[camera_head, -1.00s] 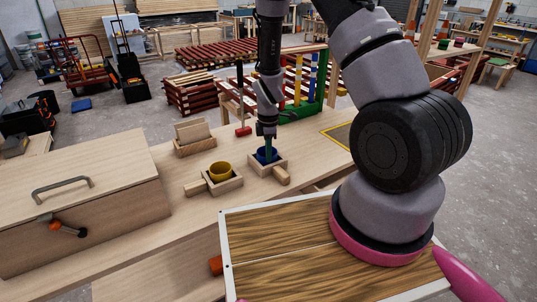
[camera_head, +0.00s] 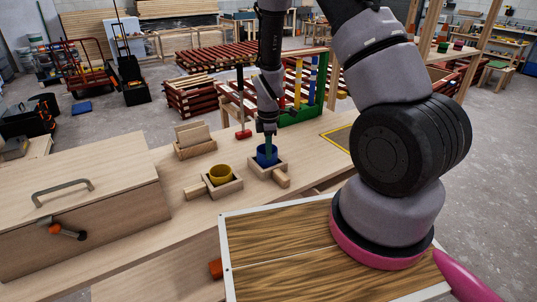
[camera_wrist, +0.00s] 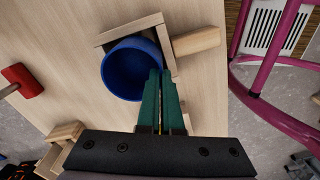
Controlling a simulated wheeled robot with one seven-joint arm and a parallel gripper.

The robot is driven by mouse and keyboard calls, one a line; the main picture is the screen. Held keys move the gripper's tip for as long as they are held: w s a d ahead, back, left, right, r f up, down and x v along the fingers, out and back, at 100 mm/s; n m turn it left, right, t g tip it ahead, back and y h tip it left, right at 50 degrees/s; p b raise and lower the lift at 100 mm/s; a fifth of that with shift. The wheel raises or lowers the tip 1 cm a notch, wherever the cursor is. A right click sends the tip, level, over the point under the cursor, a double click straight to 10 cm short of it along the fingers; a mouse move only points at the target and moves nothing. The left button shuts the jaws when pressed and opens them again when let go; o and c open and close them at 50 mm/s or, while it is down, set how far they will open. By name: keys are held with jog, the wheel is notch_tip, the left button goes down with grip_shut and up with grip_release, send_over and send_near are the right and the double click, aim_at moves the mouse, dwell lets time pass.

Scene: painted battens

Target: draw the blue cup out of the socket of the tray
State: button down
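The blue cup (camera_head: 267,158) is at the light wooden tray with a stub handle (camera_head: 282,178). Its side shows above the tray's walls; its base is hidden in the head view. My gripper (camera_head: 267,141), with green fingers, is above it and pinches its rim. In the wrist view, the fingers (camera_wrist: 162,82) straddle the right wall of the blue cup (camera_wrist: 128,70), shut on it. The tray's walls (camera_wrist: 128,30) show behind and to the right of the cup, with the handle (camera_wrist: 197,41) pointing right.
A yellow cup (camera_head: 220,173) sits in a similar wooden holder (camera_head: 224,188) just left. A slotted wooden block (camera_head: 195,143) and a red mallet (camera_head: 243,133) stand behind. A green rack with coloured posts (camera_head: 305,110) is behind right. A large wooden box (camera_head: 80,210) fills the left bench.

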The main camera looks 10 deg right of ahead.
jog(key=shift+r, duration=1.4)
jog(key=shift+r, duration=0.1)
jog(key=shift+r, duration=1.45)
